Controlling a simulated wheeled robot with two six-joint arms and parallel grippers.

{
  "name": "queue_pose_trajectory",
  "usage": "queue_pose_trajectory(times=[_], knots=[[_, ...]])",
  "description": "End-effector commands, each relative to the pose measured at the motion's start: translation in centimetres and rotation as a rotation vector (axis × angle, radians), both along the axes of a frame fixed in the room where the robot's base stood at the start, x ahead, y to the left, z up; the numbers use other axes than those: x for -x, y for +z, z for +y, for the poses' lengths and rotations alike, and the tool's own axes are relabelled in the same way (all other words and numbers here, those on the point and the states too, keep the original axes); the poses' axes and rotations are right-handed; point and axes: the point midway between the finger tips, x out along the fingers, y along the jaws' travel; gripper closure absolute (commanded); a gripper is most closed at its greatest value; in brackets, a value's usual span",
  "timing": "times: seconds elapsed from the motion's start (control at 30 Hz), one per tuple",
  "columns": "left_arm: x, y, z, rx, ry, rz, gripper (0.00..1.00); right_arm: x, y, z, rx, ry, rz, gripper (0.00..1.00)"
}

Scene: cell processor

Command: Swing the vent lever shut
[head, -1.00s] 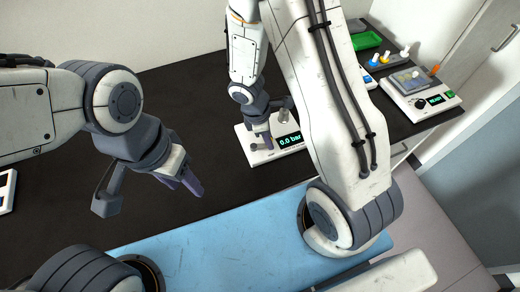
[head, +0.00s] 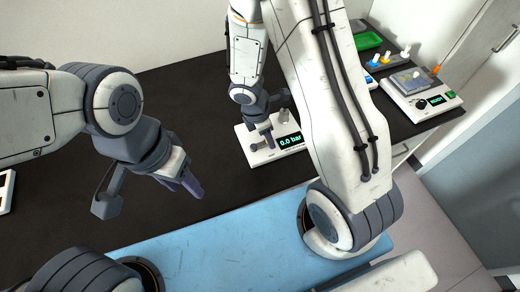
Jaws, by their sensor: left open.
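The right jaws are too small and overlapped to read. My left gripper (head: 190,183) is open and empty above the bench, left of the unit and apart from it.
The black bench (head: 200,95) is clear around the unit. At the back right stand a green tray (head: 367,41), a blue device with knobs (head: 385,62) and a white device with a display (head: 420,100). A white device edge (head: 5,192) shows at far left.

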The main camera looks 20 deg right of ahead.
Motion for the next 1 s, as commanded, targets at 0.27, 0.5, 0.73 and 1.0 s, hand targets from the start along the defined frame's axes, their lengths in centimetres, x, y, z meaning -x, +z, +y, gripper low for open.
queue_pose_trajectory(times=[0.27,0.5,0.73,1.0], knots=[[0.0,1.3,0.0,0.0,0.0,0.0,0.5,0.1,1.3,0.0,0.001,-0.001,0.002,0.47],[0.0,3.7,0.0,0.0,0.0,0.0,0.5,0.1,3.8,-0.1,0.001,-0.001,0.002,0.47],[0.0,5.7,0.0,0.0,0.0,0.0,0.5,0.1,6.0,-0.1,0.001,-0.002,0.003,0.47],[0.0,5.7,0.0,0.0,0.0,0.0,0.5,0.1,6.0,-0.1,0.002,-0.002,0.003,0.47]])
